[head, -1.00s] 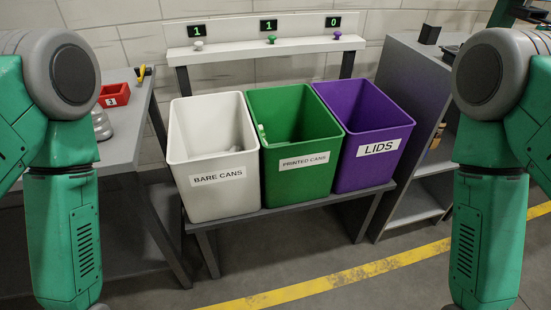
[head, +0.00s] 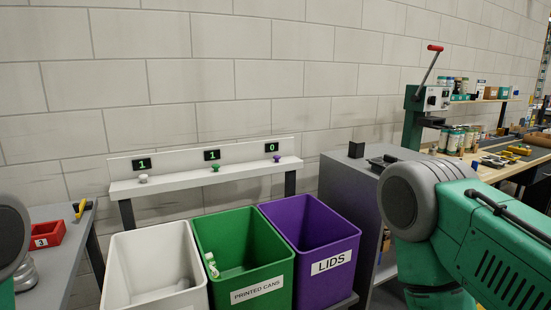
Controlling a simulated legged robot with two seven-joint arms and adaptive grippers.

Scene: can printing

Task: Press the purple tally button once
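The purple tally button (head: 277,158) stands on the right part of the white shelf (head: 205,178) behind the bins. The small display (head: 272,147) above it reads 0. The green button (head: 215,168) and the white button (head: 143,179) are to its left, and both their displays read 1. My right arm shows at the right of the head view, and a bit of my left arm shows at the left edge. Both grippers are out of view.
White, green (head: 240,290) and purple (head: 345,247) bins stand in front of the shelf. A grey cabinet (head: 345,185) is to their right. A table with a red bin (head: 47,235) is at left.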

